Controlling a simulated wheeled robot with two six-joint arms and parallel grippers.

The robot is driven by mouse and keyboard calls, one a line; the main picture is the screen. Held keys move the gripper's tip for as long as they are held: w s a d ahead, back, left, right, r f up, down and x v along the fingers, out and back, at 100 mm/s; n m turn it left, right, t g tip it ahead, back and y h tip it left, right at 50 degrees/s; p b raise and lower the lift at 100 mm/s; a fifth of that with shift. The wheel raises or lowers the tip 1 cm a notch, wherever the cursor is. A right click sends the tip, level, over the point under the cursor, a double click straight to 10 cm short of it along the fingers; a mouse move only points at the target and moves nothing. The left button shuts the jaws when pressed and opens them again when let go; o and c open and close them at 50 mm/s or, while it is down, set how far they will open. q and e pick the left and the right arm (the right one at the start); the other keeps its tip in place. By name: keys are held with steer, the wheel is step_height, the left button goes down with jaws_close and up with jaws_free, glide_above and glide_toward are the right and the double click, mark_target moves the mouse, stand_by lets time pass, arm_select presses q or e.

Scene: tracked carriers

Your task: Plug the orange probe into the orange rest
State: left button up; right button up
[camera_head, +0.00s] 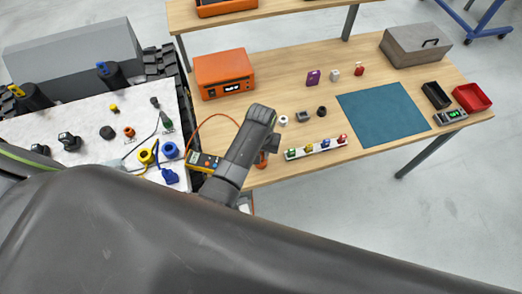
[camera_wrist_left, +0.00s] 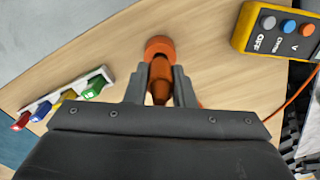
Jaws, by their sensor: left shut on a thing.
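My left gripper (camera_wrist_left: 159,84) is shut on the orange probe (camera_wrist_left: 160,78), whose body shows between the two fingers in the left wrist view. Just beyond the fingertips is a round orange piece (camera_wrist_left: 158,46), which looks like the orange rest on the wooden table. The probe's far end meets or overlaps it in this view; I cannot tell whether it is inside. In the head view my left gripper (camera_head: 267,147) is over the table's near left edge, with an orange part (camera_head: 261,161) beside it. My right gripper is not in view.
A yellow multimeter (camera_head: 204,162) with an orange cable lies left of the gripper. A white strip with coloured pieces (camera_head: 316,148) is to the right. A tracked carrier (camera_head: 90,112) with loose parts stands left. The teal mat (camera_head: 385,114) is clear.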

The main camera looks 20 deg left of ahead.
arm_select(q)
steer(key=shift+f+b, duration=0.55)
steer(key=shift+f, duration=0.5)
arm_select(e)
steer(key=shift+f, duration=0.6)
arm_select(q)
steer(key=o, duration=1)
steer(key=shift+o, duration=0.2)
steer(key=shift+r, duration=0.1)
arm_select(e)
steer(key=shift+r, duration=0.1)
